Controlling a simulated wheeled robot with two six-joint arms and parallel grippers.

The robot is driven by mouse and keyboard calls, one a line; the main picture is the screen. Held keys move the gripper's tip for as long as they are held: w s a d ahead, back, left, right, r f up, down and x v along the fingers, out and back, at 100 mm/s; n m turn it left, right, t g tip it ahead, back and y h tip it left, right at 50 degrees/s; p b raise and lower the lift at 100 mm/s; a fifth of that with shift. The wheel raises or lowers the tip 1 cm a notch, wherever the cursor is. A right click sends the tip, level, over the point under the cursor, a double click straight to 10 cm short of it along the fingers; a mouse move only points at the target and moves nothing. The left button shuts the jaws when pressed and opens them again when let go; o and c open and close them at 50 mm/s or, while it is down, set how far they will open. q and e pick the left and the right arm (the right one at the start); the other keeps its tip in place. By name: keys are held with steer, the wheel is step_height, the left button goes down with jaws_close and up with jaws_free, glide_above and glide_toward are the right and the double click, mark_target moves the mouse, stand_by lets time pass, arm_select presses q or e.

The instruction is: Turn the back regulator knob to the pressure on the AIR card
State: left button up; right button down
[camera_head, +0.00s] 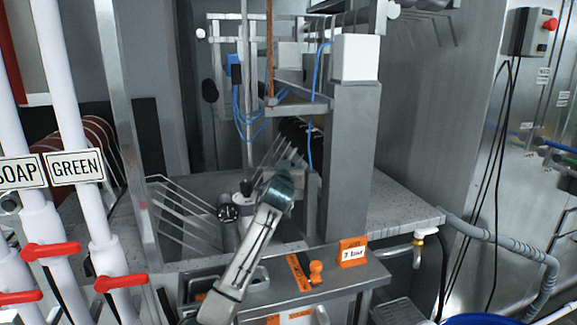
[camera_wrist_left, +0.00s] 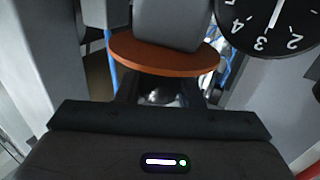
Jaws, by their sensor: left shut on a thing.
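A small round gauge (camera_head: 228,212) sits left of my gripper. White pipes with red handles (camera_head: 122,282) and SOAP and GREEN signs (camera_head: 75,167) stand at left. The grey post (camera_head: 347,150) rises close to the gripper.

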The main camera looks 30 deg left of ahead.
arm_select(q)
steer(key=shift+m+h, duration=0.3)
steer(key=shift+h, duration=0.1)
steer(key=o, duration=0.8)
steer(key=shift+o, duration=0.7)
steer(key=shift+s, duration=0.1)
steer(key=shift+s+d, duration=0.15)
steer(key=shift+s, duration=0.05)
steer(key=b+v, duration=0.4)
steer(key=v, duration=0.6)
steer(key=shift+s, duration=0.2)
